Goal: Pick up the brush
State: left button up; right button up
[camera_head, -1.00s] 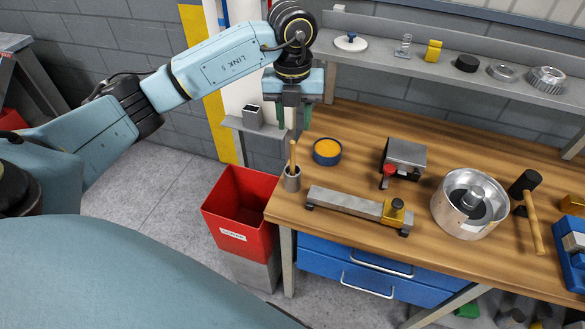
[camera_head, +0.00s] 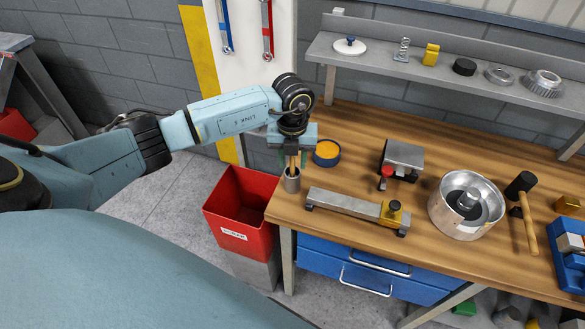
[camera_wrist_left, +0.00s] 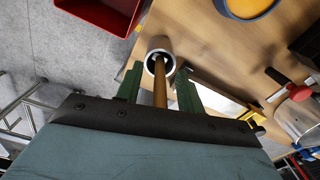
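The brush (camera_head: 293,161) stands handle up in a small grey metal cup (camera_head: 291,183) at the left front corner of the wooden bench. Only its wooden handle shows; the lower end is hidden in the cup. My left gripper (camera_head: 292,165) points down over the cup. In the left wrist view its green fingers (camera_wrist_left: 158,92) are apart, one on each side of the brush handle (camera_wrist_left: 160,85), with gaps visible. The cup (camera_wrist_left: 159,52) lies just beyond the fingertips. My right gripper is not in view.
A blue tin with orange contents (camera_head: 327,152) stands close right of the gripper. A red bin (camera_head: 243,205) is below the bench's left edge. A metal bar fixture (camera_head: 345,203), a vise-like block (camera_head: 404,156) and a round metal housing (camera_head: 466,212) stand further right.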

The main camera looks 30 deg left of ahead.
pick_arm(q)
jog(key=shift+f, duration=0.2)
grip_shut()
notch_tip(320, 180, up, 10)
jog(key=shift+r+b, duration=0.1)
jog(key=shift+b, duration=0.55)
jog(key=c, duration=0.6)
grip_release()
jog(key=shift+c, duration=0.2)
grip_shut()
